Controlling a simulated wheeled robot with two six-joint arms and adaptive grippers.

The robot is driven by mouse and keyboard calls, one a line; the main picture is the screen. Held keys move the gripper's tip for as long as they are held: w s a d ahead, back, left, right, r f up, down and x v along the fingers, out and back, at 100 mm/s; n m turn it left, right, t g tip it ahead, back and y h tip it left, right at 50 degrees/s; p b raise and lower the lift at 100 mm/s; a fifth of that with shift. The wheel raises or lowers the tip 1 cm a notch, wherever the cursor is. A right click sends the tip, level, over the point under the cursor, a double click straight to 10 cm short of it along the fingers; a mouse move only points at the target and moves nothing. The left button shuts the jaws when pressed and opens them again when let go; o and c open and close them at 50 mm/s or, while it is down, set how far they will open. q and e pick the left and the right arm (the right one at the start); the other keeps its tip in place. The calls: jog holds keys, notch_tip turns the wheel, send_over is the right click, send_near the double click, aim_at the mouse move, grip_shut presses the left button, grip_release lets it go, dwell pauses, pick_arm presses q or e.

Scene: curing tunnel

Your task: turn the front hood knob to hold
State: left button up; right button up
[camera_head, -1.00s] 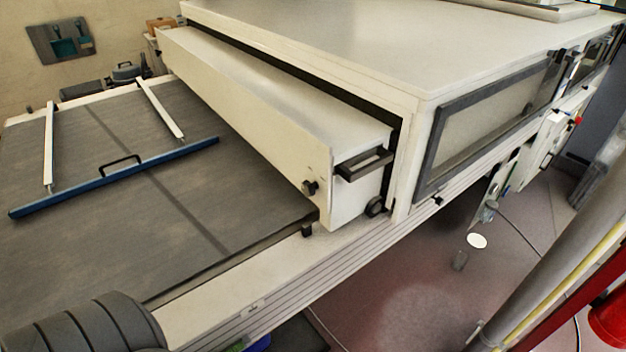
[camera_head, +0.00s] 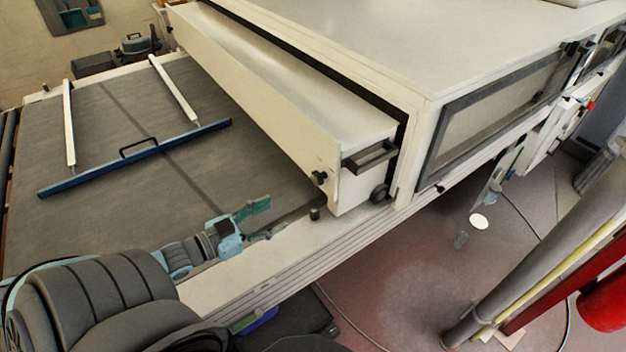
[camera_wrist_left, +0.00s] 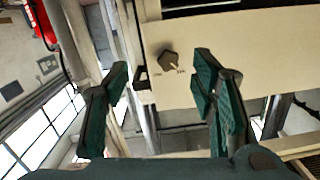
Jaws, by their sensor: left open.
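The front hood knob (camera_head: 319,178) is small and dark, on the lower right end of the cream hood's front face. In the left wrist view the knob (camera_wrist_left: 167,59) is dark and angular, with a pale pointer mark towards its lower right. Small labels sit below it, too small to read. My left gripper (camera_head: 262,221) is open and empty, low and to the left of the knob in the head view, apart from it. In the left wrist view the knob shows between the two green-padded fingers, beyond them. My right gripper is not in view.
The cream hood (camera_head: 270,75) has a black handle (camera_head: 370,157) and a round dark part (camera_head: 379,193) on its end. A grey conveyor belt (camera_head: 150,205) with a blue bar (camera_head: 135,160) lies in front. A red cylinder (camera_head: 606,300) stands at the right.

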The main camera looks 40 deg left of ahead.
pick_arm(q)
notch_tip(320, 180, up, 3)
jog(key=a+t, duration=0.1)
jog(key=a, duration=0.1)
jog(key=h, duration=0.1)
send_near(314, 180)
jog(key=w, duration=0.1)
jog(key=shift+m, duration=0.4)
jog(key=b+x, duration=0.2)
jog(key=b, duration=0.1)
jog(key=b+x, duration=0.3)
jog(key=f+b+x, duration=0.1)
jog(key=b+x, duration=0.2)
jog(key=b, duration=0.1)
jog(key=shift+s+d, duration=0.15)
jog(key=shift+d, duration=0.1)
jog(key=shift+w+r+b, duration=0.15)
jog(key=shift+w+b, duration=0.1)
jog(key=shift+b, duration=0.05)
jog(key=shift+w+r, duration=0.1)
jog(key=shift+r, duration=0.1)
jog(key=shift+d+r, duration=0.1)
jog(key=shift+r, duration=0.1)
jog(key=c, duration=1.2)
